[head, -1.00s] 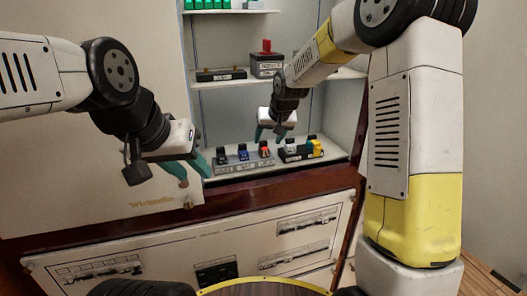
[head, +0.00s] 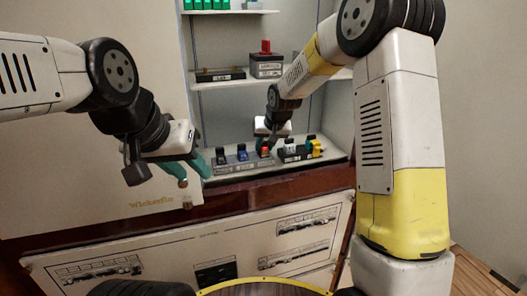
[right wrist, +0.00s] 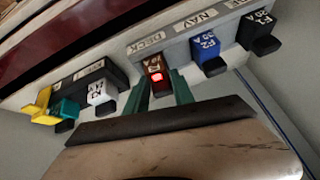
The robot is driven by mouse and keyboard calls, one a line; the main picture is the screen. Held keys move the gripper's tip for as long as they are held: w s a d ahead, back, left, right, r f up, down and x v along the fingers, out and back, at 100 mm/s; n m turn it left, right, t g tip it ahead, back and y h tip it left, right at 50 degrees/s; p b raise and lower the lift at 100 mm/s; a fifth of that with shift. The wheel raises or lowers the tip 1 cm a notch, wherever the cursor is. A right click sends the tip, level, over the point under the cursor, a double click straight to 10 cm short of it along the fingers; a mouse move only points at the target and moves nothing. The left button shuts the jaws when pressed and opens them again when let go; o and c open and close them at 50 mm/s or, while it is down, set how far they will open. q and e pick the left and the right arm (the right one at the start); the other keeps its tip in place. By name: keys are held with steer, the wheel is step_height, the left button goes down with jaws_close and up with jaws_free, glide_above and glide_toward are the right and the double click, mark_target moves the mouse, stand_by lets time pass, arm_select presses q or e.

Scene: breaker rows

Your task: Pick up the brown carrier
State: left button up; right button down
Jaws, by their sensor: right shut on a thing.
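The brown carrier (right wrist: 155,72), with a lit red spot and a 10 A marking, sits in the grey holder (right wrist: 180,33) at the DECK label. In the head view it shows as a small reddish piece (head: 264,151), partly hidden by my gripper. My right gripper (right wrist: 158,88) is shut on it, with one teal finger on each side; it also shows in the head view (head: 265,143). My left gripper (head: 188,168) is open and empty, in front of the cabinet's left panel.
A blue carrier (right wrist: 207,47) and a black carrier (right wrist: 258,32) stand beside the brown one. On the other side, a black holder (right wrist: 75,82) bears white (right wrist: 101,93), teal (right wrist: 64,109) and yellow (right wrist: 40,106) pieces. A shelf (head: 225,80) with a red-topped block (head: 266,62) is above.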

mark_target(264, 148)
steer(key=shift+a, duration=0.15)
steer(key=shift+r, duration=0.6)
step_height(264, 148, up, 2)
steer(key=shift+r, duration=0.2)
steer(key=s+d+r, duration=0.1)
steer(key=s+d, duration=0.2)
steer(key=s, duration=0.4)
steer(key=s+d+r, duration=0.1)
steer(key=s+d, duration=0.2)
steer(key=s, duration=0.5)
steer(key=shift+r, duration=2.2)
steer(key=shift+d, duration=0.1)
